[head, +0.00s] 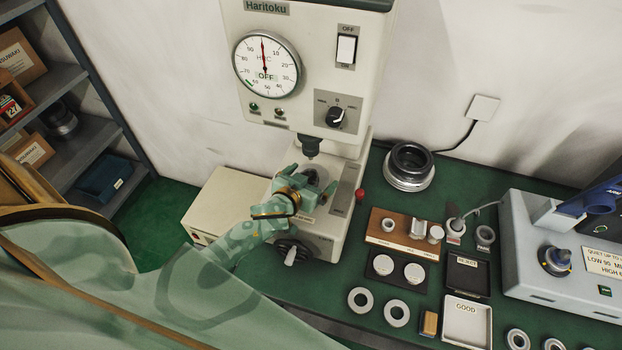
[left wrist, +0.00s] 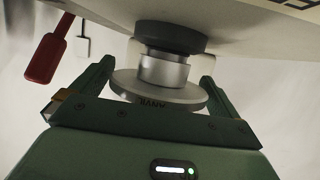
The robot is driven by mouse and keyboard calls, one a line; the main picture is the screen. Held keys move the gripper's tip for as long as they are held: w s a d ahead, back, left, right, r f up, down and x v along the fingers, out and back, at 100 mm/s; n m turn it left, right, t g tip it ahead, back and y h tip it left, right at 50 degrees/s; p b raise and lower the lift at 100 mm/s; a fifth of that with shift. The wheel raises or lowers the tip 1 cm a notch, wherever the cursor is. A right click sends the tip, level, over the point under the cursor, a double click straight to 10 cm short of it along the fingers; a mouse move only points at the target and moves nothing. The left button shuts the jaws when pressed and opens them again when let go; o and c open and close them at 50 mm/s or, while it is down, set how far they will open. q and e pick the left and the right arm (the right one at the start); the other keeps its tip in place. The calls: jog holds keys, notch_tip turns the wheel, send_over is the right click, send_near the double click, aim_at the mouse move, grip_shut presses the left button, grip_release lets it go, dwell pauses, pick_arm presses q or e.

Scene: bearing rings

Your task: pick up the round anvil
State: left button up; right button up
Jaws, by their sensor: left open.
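The round anvil (left wrist: 160,90) shows in the left wrist view as a pale metal disc with lettering on its rim, reading like "ANVIL", and a narrower neck joined to a dark collar. My left gripper (head: 312,184) is at the hardness tester (head: 345,205), under its dark spindle (head: 311,147). The gripper is open, with one finger on each side of the disc in the left wrist view. I cannot tell whether either finger touches it. In the head view my gripper hides most of the anvil. My right gripper is not in view.
A handwheel (head: 292,252) is below my gripper and a red knob (head: 361,195) is to its right. A dark ring on a metal base (head: 409,166) stands behind. A wooden stand (head: 404,233), a GOOD tray (head: 467,322) and several loose rings lie right on the green bench.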

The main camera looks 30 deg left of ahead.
pick_arm(q)
jog(key=shift+s+r, duration=0.1)
jog(key=c, duration=1)
jog(key=shift+c, duration=0.9)
jog(key=shift+r, duration=0.15)
